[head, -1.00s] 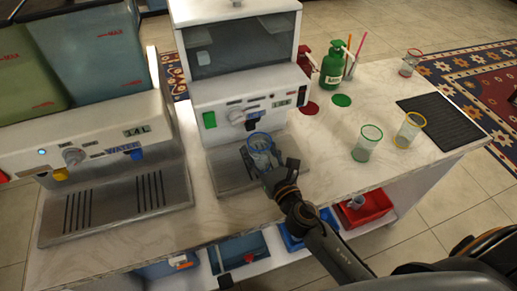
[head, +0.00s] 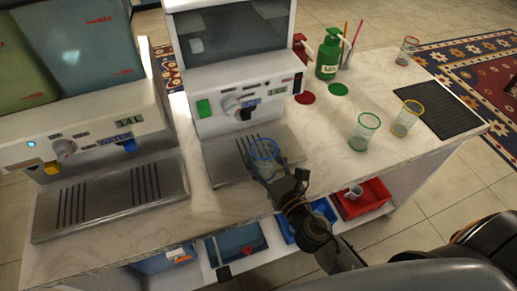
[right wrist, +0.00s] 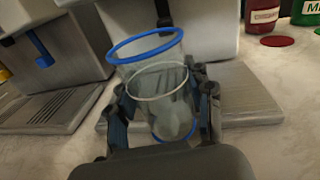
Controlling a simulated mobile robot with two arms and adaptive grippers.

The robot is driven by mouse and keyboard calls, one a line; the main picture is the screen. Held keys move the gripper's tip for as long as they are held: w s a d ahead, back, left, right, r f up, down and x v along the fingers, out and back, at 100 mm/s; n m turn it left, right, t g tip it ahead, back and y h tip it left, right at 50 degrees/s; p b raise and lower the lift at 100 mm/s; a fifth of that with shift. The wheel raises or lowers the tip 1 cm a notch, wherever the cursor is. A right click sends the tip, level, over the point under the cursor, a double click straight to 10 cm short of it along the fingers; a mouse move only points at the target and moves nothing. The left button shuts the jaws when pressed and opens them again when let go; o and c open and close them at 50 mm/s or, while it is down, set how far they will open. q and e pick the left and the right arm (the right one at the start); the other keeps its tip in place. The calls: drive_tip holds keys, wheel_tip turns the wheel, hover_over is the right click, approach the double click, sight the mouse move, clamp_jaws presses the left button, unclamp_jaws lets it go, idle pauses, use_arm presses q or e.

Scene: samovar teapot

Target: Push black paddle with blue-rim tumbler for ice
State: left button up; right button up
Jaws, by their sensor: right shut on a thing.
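The blue-rim tumbler (head: 264,150) is clear glass and is held near the front of the ice machine's grey drip tray (head: 222,166). My right gripper (head: 266,168) is shut on its sides; in the right wrist view the tumbler (right wrist: 150,60) tilts slightly between the fingers. Pale lumps, looking like ice, show low in the glass. The black paddle (head: 246,114) is on the white machine's front, behind the tumbler and apart from it in the head view. In the right wrist view the paddle (right wrist: 163,12) shows partly behind the rim. My left gripper is not in view.
The water dispenser (head: 80,140) with a blue paddle (head: 129,145) stands left. Green (head: 329,55) and red bottles are behind. Bins (head: 362,198) sit on the lower shelf.

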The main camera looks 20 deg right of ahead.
sight(268, 169)
drive_tip(key=s+b, duration=0.1)
drive_tip(key=s, duration=0.2)
drive_tip(key=shift+s+f, duration=0.1)
drive_tip(key=shift+f, duration=0.05)
drive_tip(key=shift+s+d+r, duration=0.1)
drive_tip(key=shift+s+r, duration=0.1)
drive_tip(key=shift+s, duration=0.25)
